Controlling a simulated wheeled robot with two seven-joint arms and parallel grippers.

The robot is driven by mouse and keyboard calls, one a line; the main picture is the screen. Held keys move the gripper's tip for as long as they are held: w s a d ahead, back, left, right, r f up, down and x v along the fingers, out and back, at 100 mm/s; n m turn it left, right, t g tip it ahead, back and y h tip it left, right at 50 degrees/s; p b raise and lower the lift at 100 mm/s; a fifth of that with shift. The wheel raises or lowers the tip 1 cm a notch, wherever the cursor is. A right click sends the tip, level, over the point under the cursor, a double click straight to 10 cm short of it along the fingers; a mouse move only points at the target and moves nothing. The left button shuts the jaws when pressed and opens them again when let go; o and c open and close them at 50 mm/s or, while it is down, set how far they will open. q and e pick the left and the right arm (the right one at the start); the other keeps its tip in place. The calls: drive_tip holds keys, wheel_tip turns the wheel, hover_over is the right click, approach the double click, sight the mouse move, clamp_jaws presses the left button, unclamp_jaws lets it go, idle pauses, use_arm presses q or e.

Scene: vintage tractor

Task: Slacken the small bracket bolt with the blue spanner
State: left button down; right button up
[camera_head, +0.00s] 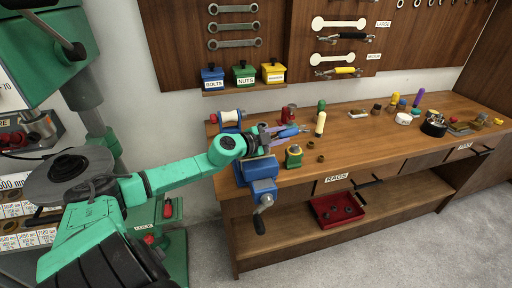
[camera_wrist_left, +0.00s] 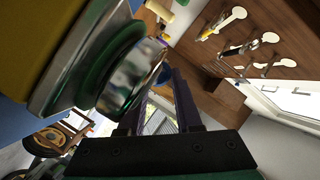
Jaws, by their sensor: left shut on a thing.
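My left gripper (camera_head: 276,131) reaches over the left end of the workbench, above the blue vise (camera_head: 262,168). It is shut on a blue thing (camera_head: 289,132), which looks like the handle of the blue spanner. In the left wrist view, the dark fingers of the gripper (camera_wrist_left: 166,88) close toward a blue piece (camera_wrist_left: 165,73) at their tips. I cannot make out the small bracket bolt in either view; the gripper and wrist cover part of the area above the vise. My right gripper is not in view.
A red tin (camera_head: 289,113) is behind the gripper. A red tray (camera_head: 337,208) lies on the lower shelf. The bench middle is fairly clear.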

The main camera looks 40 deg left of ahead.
use_arm(q)
drive_tip(key=shift+w+r+y, duration=0.15)
drive_tip(key=shift+y, duration=0.25)
drive_tip(key=shift+a+n+y, duration=0.3)
drive_tip(key=shift+n, duration=0.2)
drive_tip(key=shift+w+a+r+n+y, duration=0.1)
drive_tip(key=shift+w+a+n+y, duration=0.1)
drive_tip(key=shift+n+y, duration=0.4)
drive_tip(key=shift+a+y, duration=0.3)
drive_tip(key=shift+d, duration=0.1)
